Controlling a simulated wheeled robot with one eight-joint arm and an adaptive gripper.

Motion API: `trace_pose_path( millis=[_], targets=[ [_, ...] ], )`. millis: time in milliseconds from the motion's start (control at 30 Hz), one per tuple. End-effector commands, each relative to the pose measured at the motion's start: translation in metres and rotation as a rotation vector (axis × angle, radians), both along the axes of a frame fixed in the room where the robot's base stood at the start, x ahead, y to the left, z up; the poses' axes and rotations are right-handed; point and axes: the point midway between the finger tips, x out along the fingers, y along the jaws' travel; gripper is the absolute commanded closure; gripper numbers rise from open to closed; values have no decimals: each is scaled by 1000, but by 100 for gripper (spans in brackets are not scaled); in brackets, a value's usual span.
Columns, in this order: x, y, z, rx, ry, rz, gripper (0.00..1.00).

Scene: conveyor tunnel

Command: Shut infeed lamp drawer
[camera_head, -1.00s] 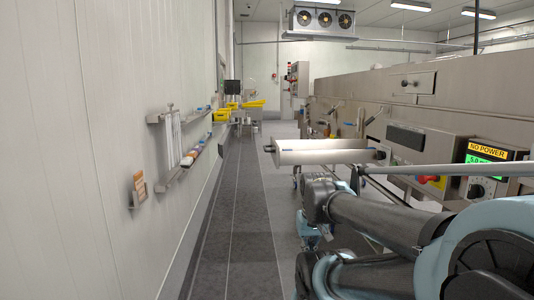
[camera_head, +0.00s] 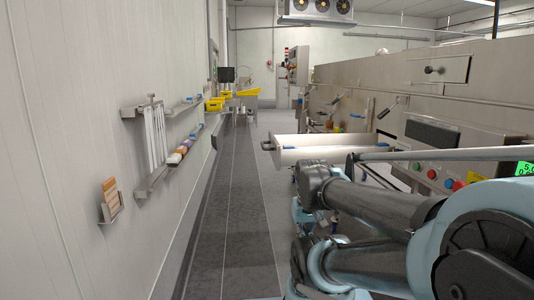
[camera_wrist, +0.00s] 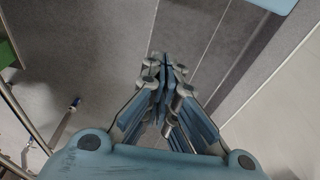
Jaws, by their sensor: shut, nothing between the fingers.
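A pale metal drawer (camera_head: 340,157) stands pulled out from the side of the long machine on the right in the head view, reaching over the aisle. Its open top shows, and a dark handle (camera_head: 268,146) sits at its left end. No label on it can be read. My gripper (camera_wrist: 165,68) is shut and empty in the wrist view, pointing down over the floor. It is apart from the drawer, which I cannot make out in the wrist view. In the head view my arm is in front of the drawer, and I cannot make out the gripper there.
The machine (camera_head: 440,98) runs along the right, with a knobbed panel (camera_head: 434,70) and control buttons (camera_head: 443,178). A wall rack (camera_head: 155,138) and a card holder (camera_head: 112,202) are on the left wall. Yellow bins (camera_head: 215,105) stand far off. The aisle floor (camera_head: 240,190) is clear.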

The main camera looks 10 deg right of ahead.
Motion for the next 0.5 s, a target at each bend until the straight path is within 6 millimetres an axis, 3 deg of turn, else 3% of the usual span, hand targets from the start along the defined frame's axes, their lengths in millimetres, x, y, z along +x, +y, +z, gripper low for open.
trace_pose_path(
  millis=[133, 267, 500],
  targets=[
    [0, 0, 0, 0, 0, 1, 100],
    [-3, 1, 14, -9, -7, 31, 100],
    [39, 5, 72, -65, 30, 229, 100]
  ],
)
